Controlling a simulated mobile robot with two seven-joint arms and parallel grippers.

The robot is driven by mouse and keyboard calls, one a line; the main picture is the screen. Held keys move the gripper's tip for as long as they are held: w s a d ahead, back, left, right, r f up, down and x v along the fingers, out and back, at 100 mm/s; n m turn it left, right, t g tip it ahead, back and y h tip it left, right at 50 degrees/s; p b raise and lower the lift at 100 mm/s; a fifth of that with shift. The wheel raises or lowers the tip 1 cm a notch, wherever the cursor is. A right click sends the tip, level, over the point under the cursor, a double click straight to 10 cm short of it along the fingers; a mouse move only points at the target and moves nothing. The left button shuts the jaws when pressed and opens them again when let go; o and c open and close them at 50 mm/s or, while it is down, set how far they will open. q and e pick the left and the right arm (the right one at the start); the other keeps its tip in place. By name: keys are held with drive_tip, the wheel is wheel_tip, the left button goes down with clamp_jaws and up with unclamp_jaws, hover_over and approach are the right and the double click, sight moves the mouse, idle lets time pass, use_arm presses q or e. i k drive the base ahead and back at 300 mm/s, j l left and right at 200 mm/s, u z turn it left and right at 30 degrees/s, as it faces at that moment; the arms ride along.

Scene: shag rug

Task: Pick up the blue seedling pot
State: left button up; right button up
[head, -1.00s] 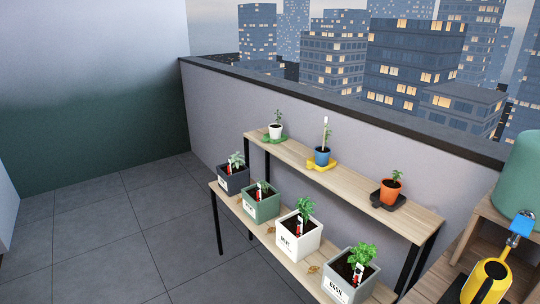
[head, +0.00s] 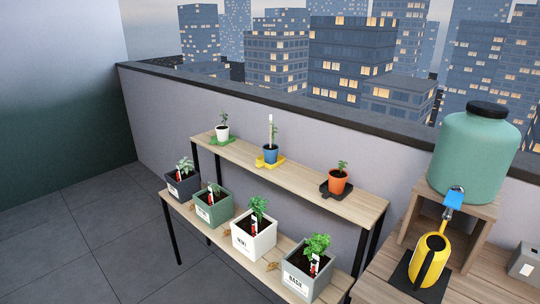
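The blue seedling pot (head: 271,154) stands upright on a yellow saucer (head: 262,163) on the upper shelf (head: 300,176) of a wooden plant stand. A small green seedling and a tall pale stake rise from it. The white pot (head: 222,133) on a green saucer is to its left, and the orange pot (head: 337,182) on a black saucer is to its right. Neither of my grippers shows in the head view.
The lower shelf (head: 274,261) holds several square planters, including a white one (head: 255,239) and a grey one (head: 305,276). At right, a wooden table (head: 380,288) carries a yellow watering can (head: 429,262) and a green water tank (head: 474,155). Tiled floor at left is clear.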

sight(270, 154)
drive_tip(key=i+j, duration=0.15)
drive_tip(key=j, duration=0.15)
drive_tip(key=i+j, duration=0.15)
drive_tip(key=j, duration=0.2)
drive_tip(key=i+j+z, duration=0.1)
drive_tip(key=i+j, duration=0.2)
drive_tip(key=j, duration=0.35)
drive_tip(key=i+j+z, duration=0.1)
drive_tip(key=j, duration=0.25)
drive_tip(key=i, duration=0.05)
